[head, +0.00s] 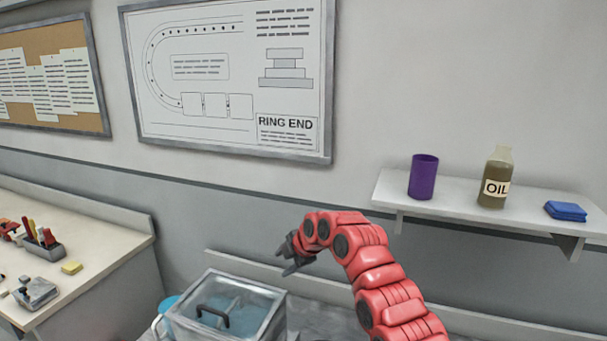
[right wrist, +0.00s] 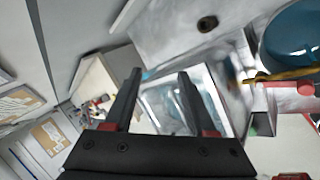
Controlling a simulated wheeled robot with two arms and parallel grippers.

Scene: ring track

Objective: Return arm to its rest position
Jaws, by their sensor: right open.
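My right arm is red and jointed, and it reaches in from the lower right in the head view. Its dark right gripper (head: 290,258) hangs at the arm's end, above and a little right of a clear-lidded box. In the right wrist view the right gripper (right wrist: 157,100) shows its two dark fingers spread apart with nothing held between them. The clear box (head: 225,305) has a dark handle on its lid. My left gripper is not in the head view.
A shelf (head: 470,212) on the right holds a purple cup (head: 423,177), an oil bottle (head: 495,180) and a folded blue cloth (head: 566,211). A counter (head: 105,237) on the left holds tools and a yellow block (head: 72,268). A ring diagram board (head: 225,130) hangs on the wall.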

